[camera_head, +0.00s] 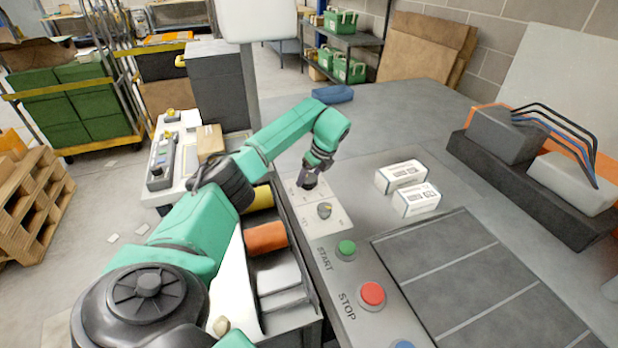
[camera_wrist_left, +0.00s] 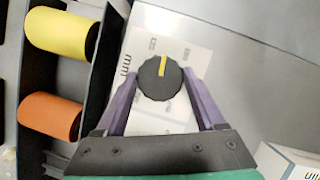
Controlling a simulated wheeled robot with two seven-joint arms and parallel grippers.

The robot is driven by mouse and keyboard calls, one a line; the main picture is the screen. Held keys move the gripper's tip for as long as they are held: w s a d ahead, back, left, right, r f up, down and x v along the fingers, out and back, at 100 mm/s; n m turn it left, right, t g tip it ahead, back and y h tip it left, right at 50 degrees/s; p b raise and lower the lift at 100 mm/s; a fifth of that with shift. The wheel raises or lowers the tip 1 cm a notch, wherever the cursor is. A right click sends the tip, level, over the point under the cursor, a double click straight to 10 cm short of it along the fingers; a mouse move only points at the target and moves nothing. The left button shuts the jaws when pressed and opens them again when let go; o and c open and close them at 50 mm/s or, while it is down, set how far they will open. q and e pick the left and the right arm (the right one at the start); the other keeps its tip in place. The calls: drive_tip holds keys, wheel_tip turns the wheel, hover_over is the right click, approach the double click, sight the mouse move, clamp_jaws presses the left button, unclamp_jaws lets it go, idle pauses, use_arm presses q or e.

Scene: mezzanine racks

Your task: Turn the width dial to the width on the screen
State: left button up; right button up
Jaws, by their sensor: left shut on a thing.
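A round black dial (camera_wrist_left: 156,84) with a yellow pointer line sits on a white plate (camera_wrist_left: 184,55) marked "mm" in the left wrist view. The pointer points toward the top of that picture. The purple fingers of my left gripper (camera_wrist_left: 160,92) are on either side of the dial, shut on it. In the head view my left gripper (camera_head: 308,182) reaches down to the far part of the white panel (camera_head: 333,226) and hides the held dial. A second, grey knob (camera_head: 324,210) stands nearer on that panel. No width reading is legible. My right gripper is out of view.
Green START (camera_head: 346,249) and red STOP (camera_head: 372,294) buttons lie nearer me. Two white boxes (camera_head: 402,176) stand right of the panel. A tray with a yellow roll (camera_wrist_left: 62,34) and orange roll (camera_wrist_left: 50,115) lies left. A pale panel (camera_head: 258,20) stands on a post.

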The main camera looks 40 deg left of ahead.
use_arm(q)
drive_tip(key=shift+w+n+g+b, duration=0.15)
drive_tip(key=shift+n+g+b, duration=0.7)
drive_tip(key=shift+n, duration=1.35)
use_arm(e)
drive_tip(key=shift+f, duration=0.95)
use_arm(q)
drive_tip(key=shift+r, duration=0.1)
drive_tip(key=o, duration=1.4)
drive_tip(key=shift+c, duration=0.2)
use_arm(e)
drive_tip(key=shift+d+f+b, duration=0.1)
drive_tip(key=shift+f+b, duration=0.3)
use_arm(q)
drive_tip(key=v, duration=1.4)
drive_tip(key=shift+r, duration=0.3)
drive_tip(key=shift+w, duration=0.1)
